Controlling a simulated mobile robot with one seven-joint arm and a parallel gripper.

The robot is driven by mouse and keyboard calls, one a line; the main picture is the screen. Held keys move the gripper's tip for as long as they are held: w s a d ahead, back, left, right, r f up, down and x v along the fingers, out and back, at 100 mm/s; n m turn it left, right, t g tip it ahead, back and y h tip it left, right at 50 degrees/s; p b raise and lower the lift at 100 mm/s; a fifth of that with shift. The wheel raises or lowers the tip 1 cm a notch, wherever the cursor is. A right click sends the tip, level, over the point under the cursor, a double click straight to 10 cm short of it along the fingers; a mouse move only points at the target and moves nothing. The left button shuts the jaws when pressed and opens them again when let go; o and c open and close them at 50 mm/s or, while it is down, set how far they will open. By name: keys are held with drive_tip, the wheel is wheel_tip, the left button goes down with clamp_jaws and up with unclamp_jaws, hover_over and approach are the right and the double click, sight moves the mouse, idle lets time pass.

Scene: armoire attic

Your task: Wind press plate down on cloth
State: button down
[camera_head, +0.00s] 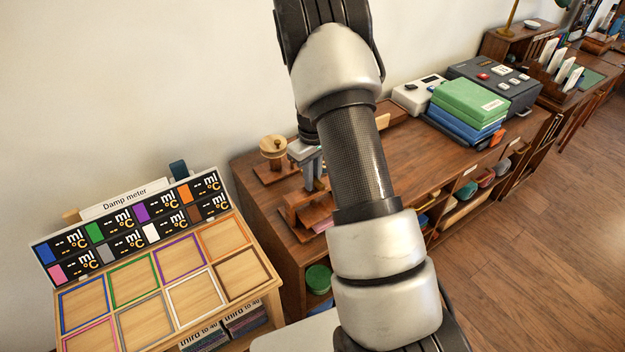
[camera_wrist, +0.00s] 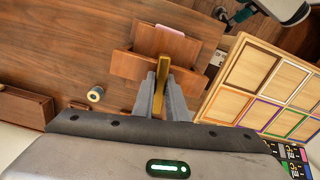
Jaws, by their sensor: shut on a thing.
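The wooden press (camera_head: 305,212) stands on the brown cabinet top, partly hidden by my arm; in the wrist view its wooden plate (camera_wrist: 140,66) lies just beyond the fingers. A pink cloth (camera_wrist: 178,30) shows at the press's far edge in the wrist view, and a bit of pink (camera_head: 322,226) shows low on the press in the head view. Most of the cloth is hidden. My gripper (camera_head: 313,183) is over the press, pointing down. In the wrist view my gripper (camera_wrist: 164,85) is shut on an upright brass handle (camera_wrist: 162,72). I cannot tell how close the plate is to the cloth.
A wooden stand with a round top (camera_head: 274,148) is left of my gripper. The damp meter board (camera_head: 130,225) with coloured frames is at the left. Green and blue boxes (camera_head: 468,104) and a grey device (camera_head: 494,85) are to the right. The cabinet top between is partly clear.

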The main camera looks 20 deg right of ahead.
drive_tip(key=m+b, duration=0.1)
drive_tip(key=m, duration=0.3)
drive_tip(key=shift+m, duration=0.3)
drive_tip(key=m, duration=0.3)
drive_tip(key=shift+m, duration=0.3)
drive_tip(key=m, duration=0.8)
drive_tip(key=shift+r, duration=0.1)
drive_tip(key=m+p, duration=0.1)
drive_tip(key=m, duration=0.3)
drive_tip(key=shift+m, duration=0.3)
drive_tip(key=m+p, duration=0.1)
drive_tip(key=m, duration=0.2)
drive_tip(key=shift+m, duration=0.4)
drive_tip(key=m+p, duration=0.1)
drive_tip(key=m, duration=0.3)
drive_tip(key=shift+w, duration=0.1)
drive_tip(key=shift+m+p, duration=0.65)
drive_tip(key=shift+m, duration=0.85)
